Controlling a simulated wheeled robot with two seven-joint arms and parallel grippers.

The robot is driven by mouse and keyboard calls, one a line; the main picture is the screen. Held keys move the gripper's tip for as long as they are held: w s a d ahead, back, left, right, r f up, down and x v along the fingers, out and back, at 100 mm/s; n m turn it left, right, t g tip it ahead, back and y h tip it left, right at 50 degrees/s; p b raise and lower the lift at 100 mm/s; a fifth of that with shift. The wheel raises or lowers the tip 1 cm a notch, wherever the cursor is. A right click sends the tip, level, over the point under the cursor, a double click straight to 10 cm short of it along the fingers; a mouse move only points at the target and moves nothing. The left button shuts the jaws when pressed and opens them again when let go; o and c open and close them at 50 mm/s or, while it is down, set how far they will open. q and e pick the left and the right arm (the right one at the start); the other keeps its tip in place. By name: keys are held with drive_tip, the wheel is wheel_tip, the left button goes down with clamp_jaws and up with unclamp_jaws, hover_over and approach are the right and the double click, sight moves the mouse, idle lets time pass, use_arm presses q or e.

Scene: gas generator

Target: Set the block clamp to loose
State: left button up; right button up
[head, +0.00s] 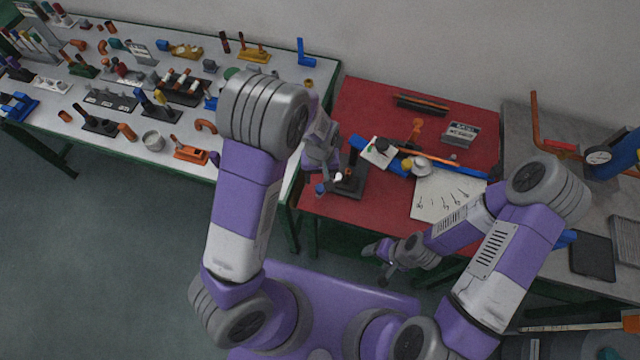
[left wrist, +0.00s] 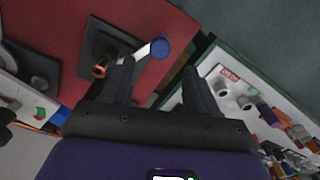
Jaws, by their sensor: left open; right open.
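The block clamp is a dark block on a square base (head: 349,184), at the front left of the red table. In the left wrist view its dark base (left wrist: 92,55) lies left of the fingers, with an orange ring-like part on it. A white lever ending in a round blue knob (left wrist: 160,48) reaches out from it towards the table edge. My left gripper (left wrist: 158,72) is open, and the knob appears between its fingertips, not visibly gripped. In the head view the left gripper (head: 323,172) partly covers the clamp. My right gripper (head: 381,262) is open and empty, in front of the red table.
The red table (head: 365,110) also holds a white sheet with small tools (head: 445,197), a long blue and orange tool and a small sign. A white table (head: 110,75) full of parts stands left. A grey bench (head: 525,135) with a gauge stands right.

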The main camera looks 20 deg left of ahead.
sight(320, 188)
use_arm(q)
wheel_tip(320, 188, down, 7)
drive_tip(key=shift+f, duration=0.1)
drive_tip(key=shift+c, duration=0.3)
clamp_jaws()
